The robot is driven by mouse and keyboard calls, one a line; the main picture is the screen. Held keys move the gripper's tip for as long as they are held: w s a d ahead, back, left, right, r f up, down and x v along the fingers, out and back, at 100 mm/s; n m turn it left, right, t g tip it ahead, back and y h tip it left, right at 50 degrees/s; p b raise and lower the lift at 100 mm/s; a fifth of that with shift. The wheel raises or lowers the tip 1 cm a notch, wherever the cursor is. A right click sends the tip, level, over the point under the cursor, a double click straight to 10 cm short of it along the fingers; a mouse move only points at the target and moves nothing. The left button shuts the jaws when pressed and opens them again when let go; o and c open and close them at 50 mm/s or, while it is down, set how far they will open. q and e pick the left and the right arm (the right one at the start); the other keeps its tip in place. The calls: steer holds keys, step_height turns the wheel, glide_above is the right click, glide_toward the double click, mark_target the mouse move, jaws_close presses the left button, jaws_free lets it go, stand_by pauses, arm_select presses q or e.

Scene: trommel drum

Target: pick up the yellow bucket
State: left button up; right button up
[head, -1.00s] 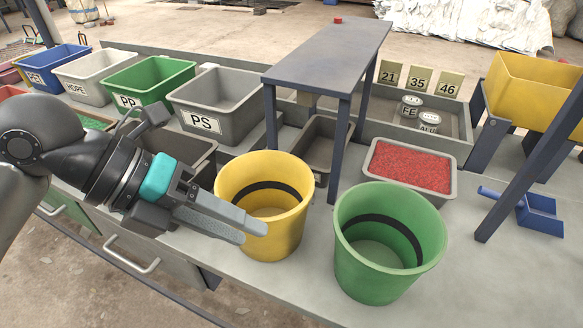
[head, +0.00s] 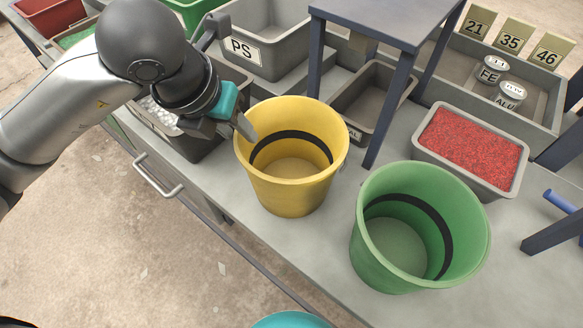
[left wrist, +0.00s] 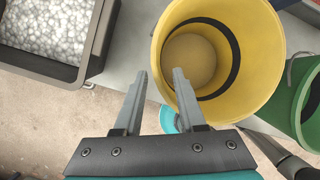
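The yellow bucket (head: 290,190) stands upright and empty on the grey bench, with a dark band around its inside. It also shows in the left wrist view (left wrist: 255,60). My left gripper (head: 246,126) is at the left side of its rim. In the left wrist view my left gripper (left wrist: 161,73) is open, its two fingers apart. The right-hand finger overlaps the bucket's near wall and the other lies outside it. I cannot tell whether either finger touches.
A green bucket (head: 440,270) stands close to the right. A tray of red pellets (head: 425,152) and an empty grey tray (head: 352,130) are behind. A dark table leg (head: 380,135) rises behind the bucket. A bin of pale pellets (left wrist: 70,73) is beside my gripper.

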mark_target(251, 153)
arm_select(q)
steer(key=b+x, duration=0.1)
steer(key=x, duration=0.4)
steer(key=shift+d+f, duration=0.2)
steer(key=shift+f, duration=0.1)
jaws_close()
stand_by(1.2)
